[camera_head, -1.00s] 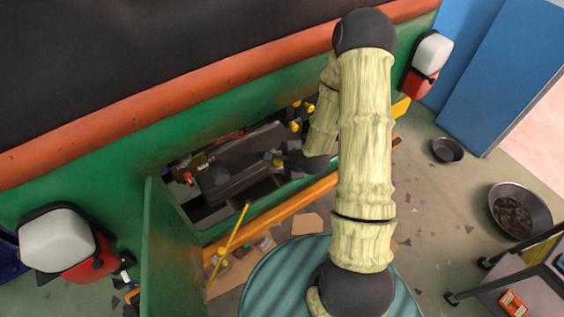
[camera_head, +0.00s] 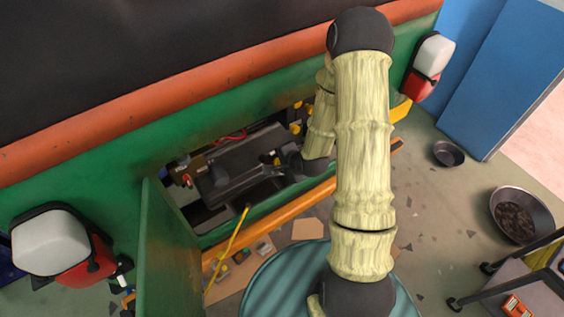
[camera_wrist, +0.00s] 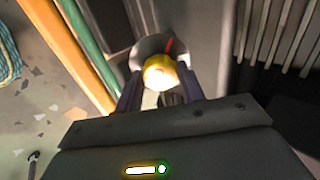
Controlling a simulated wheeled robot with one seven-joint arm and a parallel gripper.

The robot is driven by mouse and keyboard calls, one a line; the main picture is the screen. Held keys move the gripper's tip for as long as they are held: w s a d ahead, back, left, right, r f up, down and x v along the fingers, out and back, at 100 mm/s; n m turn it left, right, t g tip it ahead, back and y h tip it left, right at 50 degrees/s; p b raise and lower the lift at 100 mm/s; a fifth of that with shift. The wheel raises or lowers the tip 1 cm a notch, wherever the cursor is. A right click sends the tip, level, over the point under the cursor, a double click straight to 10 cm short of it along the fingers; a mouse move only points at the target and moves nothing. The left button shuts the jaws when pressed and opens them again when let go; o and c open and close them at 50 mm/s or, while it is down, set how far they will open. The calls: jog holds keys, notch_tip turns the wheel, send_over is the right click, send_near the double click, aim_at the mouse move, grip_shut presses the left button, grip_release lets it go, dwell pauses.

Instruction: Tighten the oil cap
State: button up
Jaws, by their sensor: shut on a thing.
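The yellow oil cap (camera_wrist: 160,72) sits between my two fingers in the wrist view, on a round grey fitting with a red mark. My gripper (camera_wrist: 160,88) is shut on the cap, with one finger on each side. In the head view my gripper (camera_head: 270,170) reaches left from my wrist into the open engine bay. A small yellow spot shows at its tip there, but the cap is too small to make out clearly. My fingers hide the cap's sides, and how tightly it is seated cannot be told.
The engine bay (camera_head: 215,185) lies in the green rickshaw body (camera_head: 60,180) under an orange rail. A green door (camera_head: 165,250) hangs open at its left. A yellow rod (camera_head: 227,250) slants across the bay's front. Pans (camera_head: 521,211) and a cart stand at right.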

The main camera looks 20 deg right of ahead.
jog(key=m+p, duration=0.1)
jog(key=m, duration=0.3)
dwell(0.3)
jog(key=shift+m+p, duration=0.3)
jog(key=shift+m, duration=0.3)
jog(key=shift+f+m, duration=0.1)
jog(key=shift+m, duration=1.3)
